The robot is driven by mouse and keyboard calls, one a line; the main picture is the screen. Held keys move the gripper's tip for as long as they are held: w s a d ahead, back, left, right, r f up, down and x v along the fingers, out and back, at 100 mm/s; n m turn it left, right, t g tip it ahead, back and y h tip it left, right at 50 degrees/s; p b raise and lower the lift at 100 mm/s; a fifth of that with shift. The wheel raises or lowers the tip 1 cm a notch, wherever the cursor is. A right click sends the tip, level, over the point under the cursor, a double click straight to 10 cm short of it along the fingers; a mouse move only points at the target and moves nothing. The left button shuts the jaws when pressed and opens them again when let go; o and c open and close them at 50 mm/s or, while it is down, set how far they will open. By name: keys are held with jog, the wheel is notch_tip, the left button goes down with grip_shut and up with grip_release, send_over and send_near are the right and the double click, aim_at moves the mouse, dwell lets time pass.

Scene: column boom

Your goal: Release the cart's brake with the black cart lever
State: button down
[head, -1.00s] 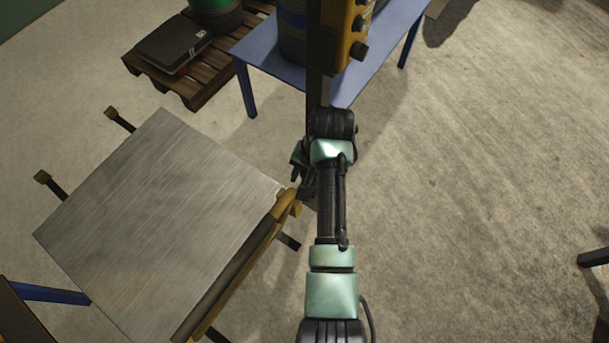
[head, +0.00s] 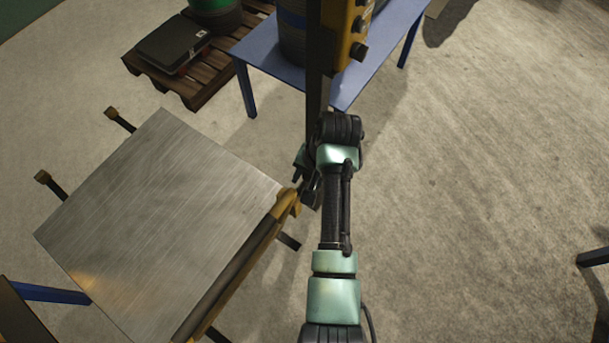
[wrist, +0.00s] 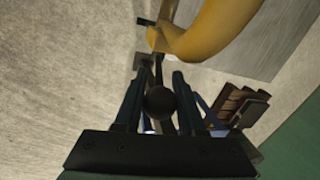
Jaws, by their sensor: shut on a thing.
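The cart (head: 160,215) has a flat brushed-metal top and stands at lower left in the head view. Its yellow handle (head: 240,262) runs along the near right edge and shows large at the top of the wrist view (wrist: 222,25). The black cart lever (wrist: 160,102) has a round knob, seen between my fingers in the wrist view. My gripper (wrist: 157,78) is shut on the lever, with one finger on each side. In the head view my gripper (head: 302,190) is at the cart's right corner, where my arm partly hides the lever.
A blue table (head: 270,60) with a drum stands behind my arm. A wooden pallet (head: 185,85) with a black case (head: 172,47) and a green drum is at upper left. Black bars with yellow ends stick out from the cart's left side. The floor at right is mostly clear.

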jog(key=s+d+f+t+y+b, duration=0.5)
jog(key=d+f+y+b, duration=0.1)
jog(key=d+f+y, duration=0.1)
jog(key=shift+d+f, duration=0.15)
jog(key=shift+f, duration=0.1)
dwell(0.6)
jog(key=shift+s+f, duration=0.1)
jog(key=c, duration=0.5)
grip_release()
jog(key=p+v, duration=0.1)
jog(key=v, duration=1.2)
